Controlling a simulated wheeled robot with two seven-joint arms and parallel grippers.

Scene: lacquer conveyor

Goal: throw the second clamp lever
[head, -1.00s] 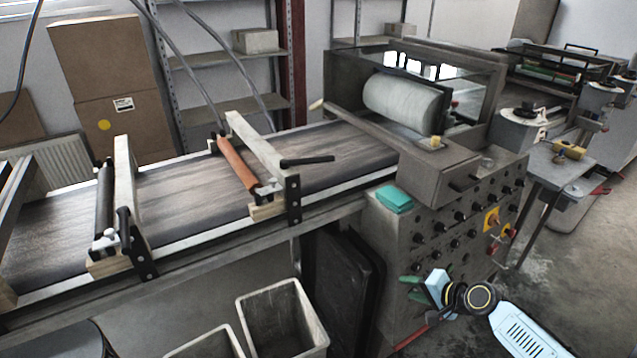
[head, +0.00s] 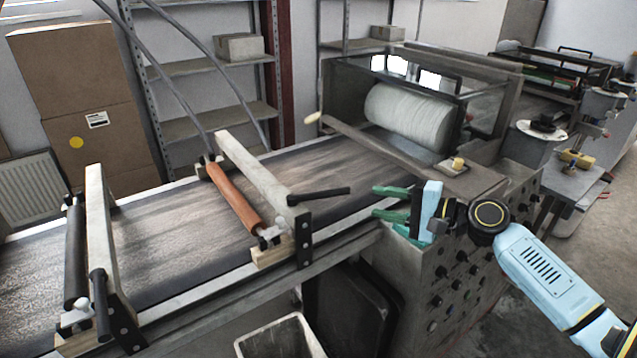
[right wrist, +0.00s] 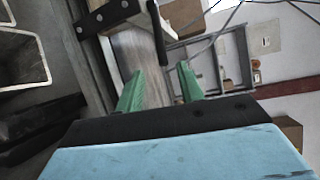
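A black clamp lever (head: 320,194) sticks out to the right from the near end of the crossbar (head: 250,165) by the orange roller (head: 234,199). Another black lever (head: 101,305) hangs down at the near end of the left crossbar (head: 102,225), by the black roller (head: 75,255). My right gripper (head: 375,202) has green fingers, apart and empty, pointing left just right of the first lever's free tip. In the right wrist view that lever (right wrist: 158,35) lies ahead of and between the open fingers (right wrist: 161,70), apparently not touched. My left gripper is out of view.
The belt (head: 170,230) runs under both crossbars into a machine with a large white roll (head: 408,117). The machine's knobbed panel (head: 450,285) is below my right arm. A grey bin (head: 280,338) stands below the belt frame. Cardboard boxes (head: 85,75) stand behind.

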